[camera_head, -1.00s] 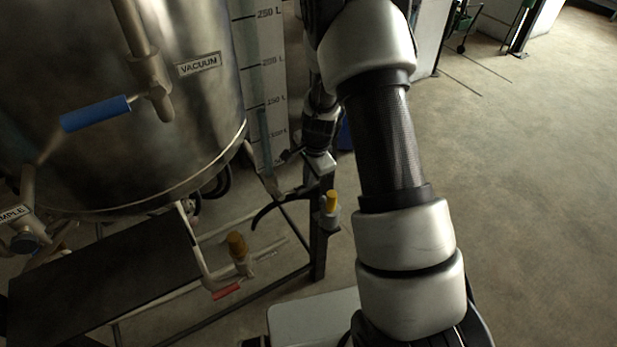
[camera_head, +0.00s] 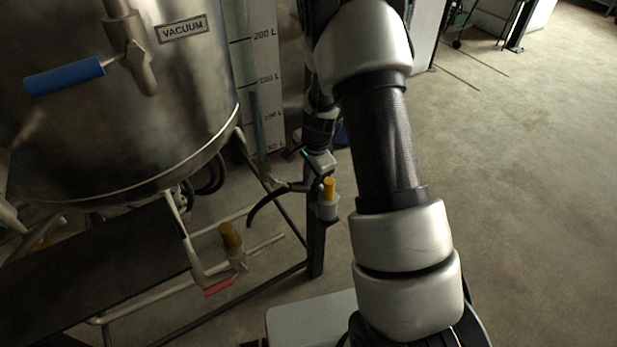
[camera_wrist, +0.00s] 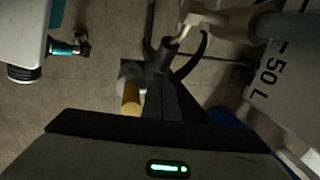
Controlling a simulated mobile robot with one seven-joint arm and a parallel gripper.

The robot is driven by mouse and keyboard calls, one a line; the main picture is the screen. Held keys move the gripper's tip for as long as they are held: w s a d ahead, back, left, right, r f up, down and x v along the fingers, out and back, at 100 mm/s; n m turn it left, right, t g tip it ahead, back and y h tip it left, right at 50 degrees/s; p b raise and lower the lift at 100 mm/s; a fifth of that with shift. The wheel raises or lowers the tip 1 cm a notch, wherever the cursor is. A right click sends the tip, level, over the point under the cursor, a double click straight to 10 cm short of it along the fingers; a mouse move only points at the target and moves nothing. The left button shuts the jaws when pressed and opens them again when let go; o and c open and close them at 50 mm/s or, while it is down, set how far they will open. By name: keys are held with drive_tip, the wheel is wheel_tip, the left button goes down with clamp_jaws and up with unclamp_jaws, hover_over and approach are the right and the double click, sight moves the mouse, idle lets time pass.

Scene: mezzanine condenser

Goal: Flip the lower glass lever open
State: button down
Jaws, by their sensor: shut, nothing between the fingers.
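The sight glass (camera_head: 252,100) is a clear tube on a white scale board beside the steel tank. The lower glass lever (camera_wrist: 163,55) shows in the wrist view as a dark grip on a metal stem, fixed to a pale fitting (camera_wrist: 225,22) at the foot of the tube (camera_wrist: 287,27). In the head view the fitting (camera_head: 268,176) is partly visible, with the lever pointing right. My gripper (camera_head: 321,172) is shut and empty, close to the lever's grip end. I cannot tell whether they touch; the fingertips are not clearly seen.
A yellow-capped white part (camera_head: 328,200) sits just below my gripper, by a dark post (camera_head: 316,250). A black curved hose (camera_head: 263,208) hangs left of it. Floor is free at right.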

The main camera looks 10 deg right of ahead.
sight(303, 190)
drive_tip(key=shift+f+y+b, duration=0.55)
drive_tip(key=shift+f+y, duration=0.05)
drive_tip(key=shift+f, duration=0.15)
drive_tip(key=shift+a+f+b, duration=0.2)
drive_tip(key=shift+f+b, duration=0.05)
drive_tip(key=shift+b, duration=0.05)
drive_tip(key=f+b, duration=0.1)
drive_tip(key=a+f+b, duration=0.1)
drive_tip(key=f+b, duration=0.1)
drive_tip(key=shift+s+a, duration=0.35)
drive_tip(key=shift+a+f+g+y+b, duration=0.1)
drive_tip(key=shift+f+g+y+b, duration=0.2)
drive_tip(key=shift+y, duration=0.2)
drive_tip(key=shift+s+a+f+y, duration=0.1)
drive_tip(key=shift+a+f+y, duration=0.1)
drive_tip(key=shift+y, duration=0.2)
drive_tip(key=shift+s+a+f+g+y+b, duration=0.2)
drive_tip(key=shift+a+f+y+b, duration=0.15)
drive_tip(key=shift+a+b, duration=0.25)
drive_tip(key=shift+s+a+f+g+y+b, duration=0.15)
drive_tip(key=shift+a+f+y+b, duration=0.1)
drive_tip(key=shift+a+y+b, duration=0.3)
drive_tip(key=shift+r, duration=0.1)
